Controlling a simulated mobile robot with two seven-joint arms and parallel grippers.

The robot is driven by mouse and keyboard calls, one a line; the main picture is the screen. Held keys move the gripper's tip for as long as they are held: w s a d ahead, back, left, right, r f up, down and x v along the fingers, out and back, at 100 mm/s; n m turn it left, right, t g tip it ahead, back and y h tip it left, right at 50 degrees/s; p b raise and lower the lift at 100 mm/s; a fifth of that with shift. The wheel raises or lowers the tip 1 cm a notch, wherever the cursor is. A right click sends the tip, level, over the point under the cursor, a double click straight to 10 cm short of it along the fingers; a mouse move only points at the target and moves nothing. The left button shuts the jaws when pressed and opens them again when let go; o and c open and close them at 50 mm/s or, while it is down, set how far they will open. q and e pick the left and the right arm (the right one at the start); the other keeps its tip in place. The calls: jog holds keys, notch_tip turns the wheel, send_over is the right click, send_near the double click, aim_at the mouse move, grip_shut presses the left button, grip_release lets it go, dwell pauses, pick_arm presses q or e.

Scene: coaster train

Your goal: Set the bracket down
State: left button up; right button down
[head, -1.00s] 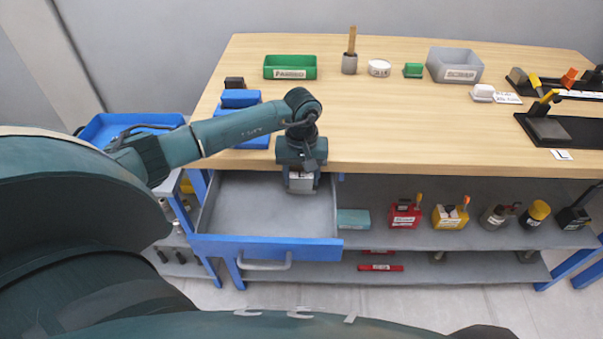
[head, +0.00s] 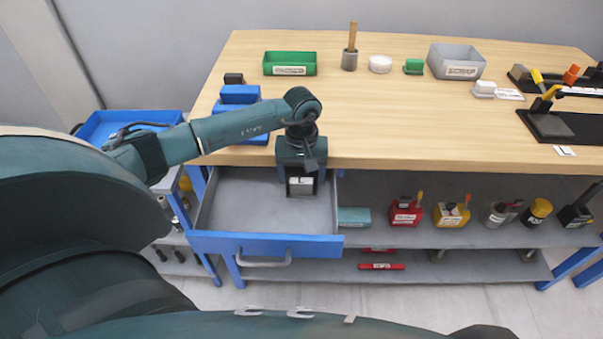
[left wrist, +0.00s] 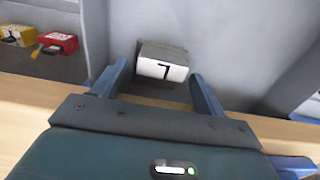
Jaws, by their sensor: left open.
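The bracket (head: 301,186) is a small dark grey block with a white label marked L. It is in the open drawer (head: 228,205), near the drawer's right side. It also shows in the left wrist view (left wrist: 162,62), apparently resting on the grey drawer floor. My left gripper (head: 303,180) points down over the drawer. Its two fingers are apart, one on each side of the bracket, with gaps visible in the left wrist view (left wrist: 159,72). The bracket's back is hidden by the gripper in the head view. My right gripper is not in view.
The wooden tabletop (head: 400,125) edge runs just behind the gripper. The drawer's blue front (head: 265,246) is on the near side, and its left floor is empty.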

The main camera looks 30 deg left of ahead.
pick_arm(q)
jog(key=shift+r, duration=0.25)
notch_tip(320, 180, up, 13)
jog(key=shift+f, duration=0.15)
dwell(0.5)
